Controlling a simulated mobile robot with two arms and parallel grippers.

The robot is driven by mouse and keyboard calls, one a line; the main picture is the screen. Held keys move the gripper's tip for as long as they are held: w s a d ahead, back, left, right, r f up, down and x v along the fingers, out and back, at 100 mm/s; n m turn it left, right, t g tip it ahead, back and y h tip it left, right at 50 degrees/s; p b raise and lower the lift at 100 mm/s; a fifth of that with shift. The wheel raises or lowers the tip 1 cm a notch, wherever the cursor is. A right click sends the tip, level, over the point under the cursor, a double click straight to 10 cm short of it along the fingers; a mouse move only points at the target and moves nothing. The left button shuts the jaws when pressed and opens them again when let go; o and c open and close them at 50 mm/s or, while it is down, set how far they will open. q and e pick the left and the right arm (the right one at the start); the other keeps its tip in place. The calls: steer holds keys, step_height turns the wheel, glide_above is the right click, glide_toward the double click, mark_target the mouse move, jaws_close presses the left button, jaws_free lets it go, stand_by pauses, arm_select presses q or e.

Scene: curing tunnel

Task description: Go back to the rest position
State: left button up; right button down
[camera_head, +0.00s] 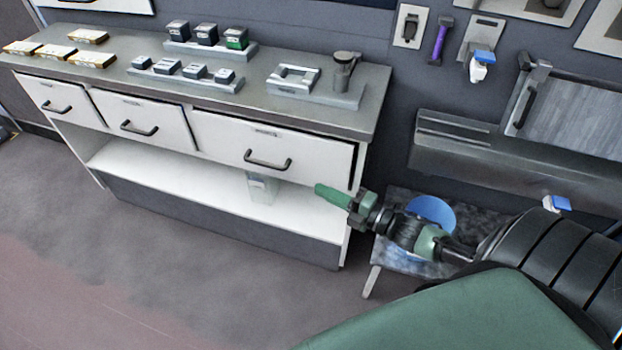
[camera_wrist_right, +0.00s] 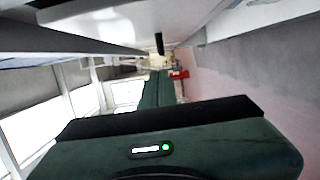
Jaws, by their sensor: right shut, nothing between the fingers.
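My right gripper (camera_head: 331,195) is in the head view, in front of the right end of the workbench, just below its right drawer. Its green fingers are shut with nothing between them, and they point left. In the right wrist view the shut green fingers (camera_wrist_right: 158,90) reach away from the camera, under a pale surface. The right arm comes in from the right edge of the head view. My left gripper does not show.
The workbench (camera_head: 372,92) has white drawers and an open shelf holding a clear container (camera_head: 262,187). Small blocks and holders stand on top. A low table (camera_head: 402,262) with a blue round thing (camera_head: 430,211) is behind my right arm. The floor (camera_head: 170,270) in front is clear.

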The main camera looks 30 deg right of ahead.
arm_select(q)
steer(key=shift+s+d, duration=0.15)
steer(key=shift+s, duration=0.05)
arm_select(e)
steer(key=shift+v, duration=0.95)
steer(key=shift+f, duration=0.15)
steer(key=s+d+f+m+g+h+p, duration=0.1)
steer(key=s+f+m+g+h, duration=0.4)
steer(key=f, duration=0.8)
steer(key=s+d+f+m+g+h+p, duration=0.1)
steer(key=s+d+f+m+h, duration=0.1)
steer(key=s+f+m, duration=0.8)
arm_select(q)
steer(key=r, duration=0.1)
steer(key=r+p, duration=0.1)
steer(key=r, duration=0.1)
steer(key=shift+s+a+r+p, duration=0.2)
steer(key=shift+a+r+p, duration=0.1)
steer(key=shift+p, duration=0.05)
arm_select(e)
steer(key=s+a+f+m+g, duration=0.2)
steer(key=s+a+f+g, duration=0.2)
steer(key=s, duration=0.7)
steer(key=s+a+f+m+g, duration=0.3)
steer(key=s+a+f+g, duration=0.2)
steer(key=s+a+f, duration=0.4)
step_height(320, 180, down, 4)
steer(key=shift+s+m, duration=0.3)
steer(key=shift+s, duration=0.9)
